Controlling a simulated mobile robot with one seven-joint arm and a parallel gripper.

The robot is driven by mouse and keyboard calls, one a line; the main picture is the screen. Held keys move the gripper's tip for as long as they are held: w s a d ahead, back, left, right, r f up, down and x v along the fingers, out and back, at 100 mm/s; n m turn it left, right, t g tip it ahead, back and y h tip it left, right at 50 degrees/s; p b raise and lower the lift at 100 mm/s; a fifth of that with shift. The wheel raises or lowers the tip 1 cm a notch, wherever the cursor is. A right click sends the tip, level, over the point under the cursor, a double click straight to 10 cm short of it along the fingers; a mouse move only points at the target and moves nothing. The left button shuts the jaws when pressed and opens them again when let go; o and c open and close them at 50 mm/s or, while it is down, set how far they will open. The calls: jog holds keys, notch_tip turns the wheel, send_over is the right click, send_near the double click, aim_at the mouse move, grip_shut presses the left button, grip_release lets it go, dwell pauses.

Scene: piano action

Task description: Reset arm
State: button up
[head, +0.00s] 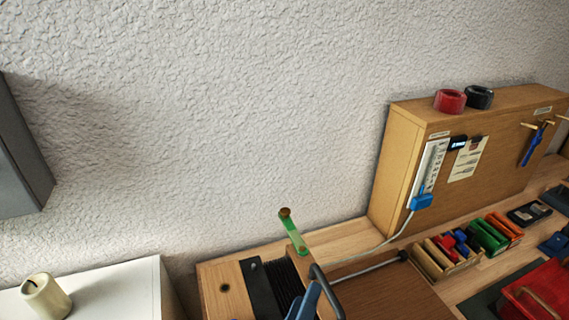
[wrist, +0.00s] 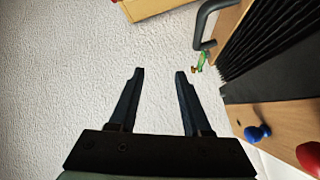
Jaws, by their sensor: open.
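My gripper (wrist: 160,73) is open in the wrist view, with its two dark fingers apart. Only the white textured wall shows between them, and nothing is held. To the right of the fingertips are a small green piece (wrist: 200,62) and a dark curved handle (wrist: 207,22), both apart from the fingers. I cannot make out my gripper for sure in the head view.
Black bellows (head: 284,278) and a green lever (head: 294,232) stand on a wooden bench. A wooden cabinet (head: 385,180) carries two tape rolls (head: 450,101). Blue (wrist: 257,133) and red (wrist: 310,156) knobs show lower right. A white surface (head: 120,285) holds a cream cylinder (head: 46,297).

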jog(key=w+r+m+t+y, duration=0.1)
jog(key=w+r+m+t, duration=0.2)
jog(key=r, duration=0.8)
jog(key=w+r+m+t+y, duration=0.1)
jog(key=w+r+m+t, duration=0.15)
jog(key=r, duration=0.85)
jog(key=s+a+r+m+t+y, duration=0.1)
jog(key=s+r+t+y, duration=0.1)
jog(key=r, duration=0.8)
jog(key=s+a+r+m+t+y, duration=0.1)
jog(key=s+r, duration=0.4)
jog(key=r, duration=0.5)
jog(key=m+t+y, duration=0.1)
jog(key=t, duration=0.1)
jog(key=shift+a+t+y, duration=0.25)
jog(key=shift+t+y, duration=0.05)
jog(key=shift+t, duration=0.05)
